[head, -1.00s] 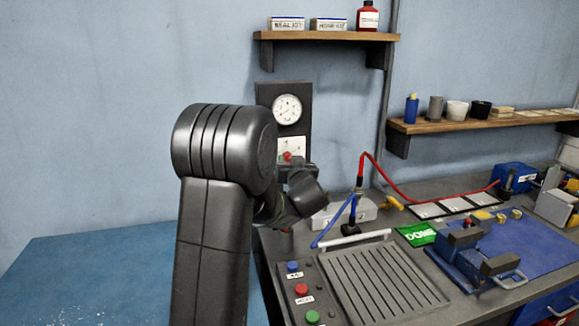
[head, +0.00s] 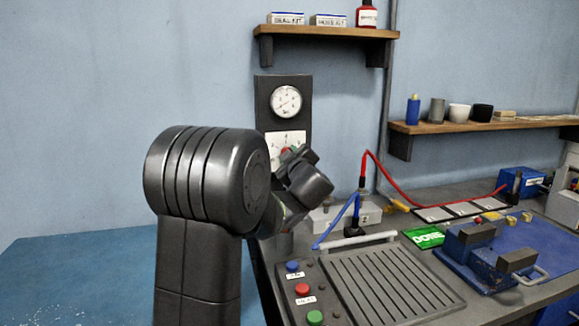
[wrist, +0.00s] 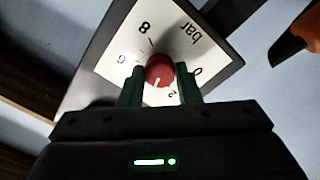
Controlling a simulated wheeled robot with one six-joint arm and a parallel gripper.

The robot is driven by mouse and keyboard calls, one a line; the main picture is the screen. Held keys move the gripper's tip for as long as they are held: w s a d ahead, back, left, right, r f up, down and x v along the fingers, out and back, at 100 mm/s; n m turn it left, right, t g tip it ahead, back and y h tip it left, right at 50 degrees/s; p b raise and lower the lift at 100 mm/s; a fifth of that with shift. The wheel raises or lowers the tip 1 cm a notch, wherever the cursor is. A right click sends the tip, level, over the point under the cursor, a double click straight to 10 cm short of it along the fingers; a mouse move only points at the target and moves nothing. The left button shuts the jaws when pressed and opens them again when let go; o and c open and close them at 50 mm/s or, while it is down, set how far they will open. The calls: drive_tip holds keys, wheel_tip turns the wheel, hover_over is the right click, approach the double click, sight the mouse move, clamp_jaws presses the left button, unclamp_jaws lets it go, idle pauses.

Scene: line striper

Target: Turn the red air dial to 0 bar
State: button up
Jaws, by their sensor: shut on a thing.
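The red air dial (wrist: 160,70) sits on a white scale plate (wrist: 112,62) marked in bar. The dial's white mark points down in that view, just left of the 2. My gripper (wrist: 160,78) is shut on the dial, one green finger on each side. The fingers hide part of the scale. In the head view my gripper (head: 294,153) is against the panel and the dial (head: 284,151) is mostly hidden. A round gauge (head: 286,102) sits above it; its needle is too small to read surely.
A shelf (head: 325,32) with boxes and a red bottle hangs above the panel. Right of my arm are a blue and red hose (head: 390,188), a grey box (head: 335,217), a green DONE sign (head: 424,237) and a button panel (head: 300,290).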

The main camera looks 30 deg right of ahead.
drive_tip(key=n+y+b, duration=0.1)
drive_tip(key=n+b, duration=1)
drive_tip(key=n, duration=0.9)
drive_tip(key=shift+d+f+n+b, duration=0.1)
drive_tip(key=shift+n+b, duration=0.3)
drive_tip(key=o, duration=1)
